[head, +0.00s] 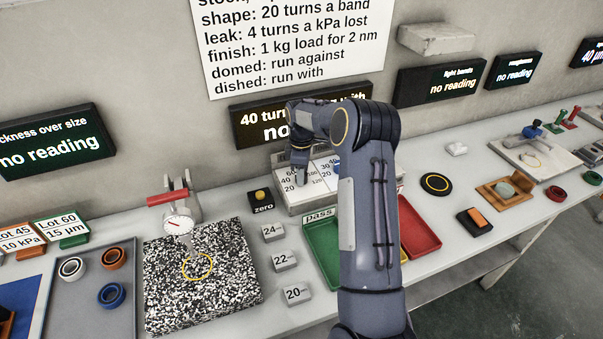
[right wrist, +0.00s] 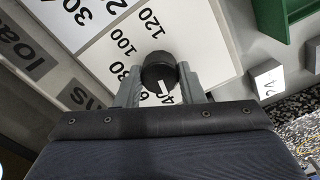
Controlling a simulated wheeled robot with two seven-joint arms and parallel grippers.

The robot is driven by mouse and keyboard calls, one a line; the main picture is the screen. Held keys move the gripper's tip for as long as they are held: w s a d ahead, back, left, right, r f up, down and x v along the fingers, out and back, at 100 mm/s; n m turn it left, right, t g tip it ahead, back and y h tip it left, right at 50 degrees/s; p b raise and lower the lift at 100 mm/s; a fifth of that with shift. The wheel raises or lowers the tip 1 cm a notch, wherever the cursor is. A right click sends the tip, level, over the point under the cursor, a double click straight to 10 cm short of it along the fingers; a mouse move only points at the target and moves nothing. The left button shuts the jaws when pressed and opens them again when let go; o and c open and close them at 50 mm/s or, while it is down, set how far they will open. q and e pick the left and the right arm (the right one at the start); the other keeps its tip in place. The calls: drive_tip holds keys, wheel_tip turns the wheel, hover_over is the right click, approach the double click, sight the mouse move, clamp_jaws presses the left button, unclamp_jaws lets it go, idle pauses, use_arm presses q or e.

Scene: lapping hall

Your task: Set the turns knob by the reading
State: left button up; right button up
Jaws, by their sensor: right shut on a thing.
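The turns knob (right wrist: 158,72) is black and round, with a white pointer mark. In the right wrist view it sits between the two grey fingers of my right gripper (right wrist: 160,84), which is shut on it. Its pointer faces the lower part of the scale, seemingly near the 40; my gripper partly covers the low numbers, while 80, 100 and 120 are clear. In the head view my right gripper (head: 300,170) reaches down on the panel box (head: 319,197) and hides the knob. The dark display (head: 248,127) above reads "40 turns ... with" and "no", the rest hidden by my arm.
A wall sign (head: 290,45) lists rules, including 20 turns a band. A zero button (head: 261,197), a green pass tray (head: 324,250) and a red tray (head: 420,228) lie near the box. A speckled plate (head: 165,300) with a dial gauge (head: 178,222) stands left.

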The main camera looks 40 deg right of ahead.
drive_tip(key=m, duration=0.4)
drive_tip(key=shift+m, duration=0.4)
drive_tip(key=m, duration=0.5)
drive_tip(key=shift+r, duration=0.1)
drive_tip(key=m, duration=0.5)
drive_tip(key=shift+m, duration=0.4)
drive_tip(key=m, duration=0.4)
drive_tip(key=shift+m, duration=0.3)
drive_tip(key=o, duration=1)
